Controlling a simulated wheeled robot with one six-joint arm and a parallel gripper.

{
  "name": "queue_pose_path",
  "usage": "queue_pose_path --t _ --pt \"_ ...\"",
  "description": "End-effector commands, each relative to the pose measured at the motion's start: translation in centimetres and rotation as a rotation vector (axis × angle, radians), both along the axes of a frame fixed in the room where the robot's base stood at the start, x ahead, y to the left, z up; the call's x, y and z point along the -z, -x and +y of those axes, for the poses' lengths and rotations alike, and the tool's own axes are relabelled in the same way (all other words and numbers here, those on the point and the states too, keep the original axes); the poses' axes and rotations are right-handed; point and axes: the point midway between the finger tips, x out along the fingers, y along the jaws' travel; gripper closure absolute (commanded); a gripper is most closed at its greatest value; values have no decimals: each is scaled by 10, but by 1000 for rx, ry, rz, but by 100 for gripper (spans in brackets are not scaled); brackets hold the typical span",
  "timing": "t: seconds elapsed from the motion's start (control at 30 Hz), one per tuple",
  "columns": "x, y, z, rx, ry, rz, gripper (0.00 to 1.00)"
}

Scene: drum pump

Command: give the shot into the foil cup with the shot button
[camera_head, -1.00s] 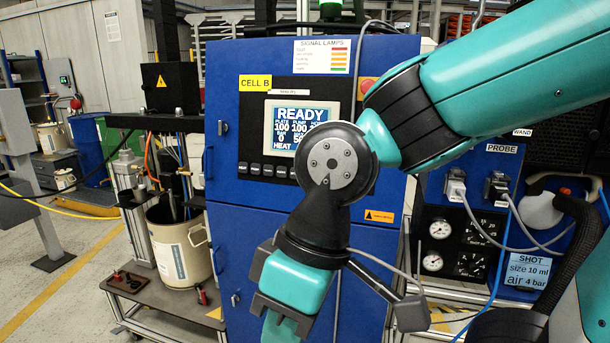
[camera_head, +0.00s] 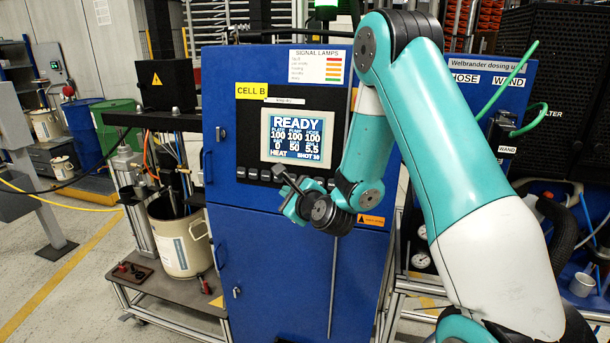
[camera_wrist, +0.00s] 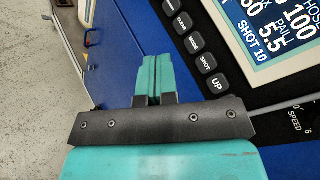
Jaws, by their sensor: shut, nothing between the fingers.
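My gripper (camera_wrist: 156,62) is shut and empty in the wrist view. Its teal fingertips lie left of the button row. A gap to the panel cannot be judged from this view. In the head view my gripper (camera_head: 290,207) is in front of the blue cabinet, just below the display and button row. A small silvery cup (camera_head: 581,283) stands at the far right and may be the foil cup; its inside is not visible.
The blue cabinet (camera_head: 270,270) carries a display (camera_head: 298,135) reading READY, HEAT and SHOT 10. A drum (camera_head: 180,240) under the pump stands on a low cart to the left. A dosing unit with hoses stands right, partly behind my arm.

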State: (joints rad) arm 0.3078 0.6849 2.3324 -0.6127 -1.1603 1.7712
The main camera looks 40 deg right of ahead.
Motion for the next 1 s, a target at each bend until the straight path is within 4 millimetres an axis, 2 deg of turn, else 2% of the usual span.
queue_pose_path --t 0.1,0.53,1.0 --pt "1 0 -7 31 -28 -17 100" --pt "3 -4 -12 30 -25 -17 100" --pt "14 -42 -60 31 -25 -16 100"
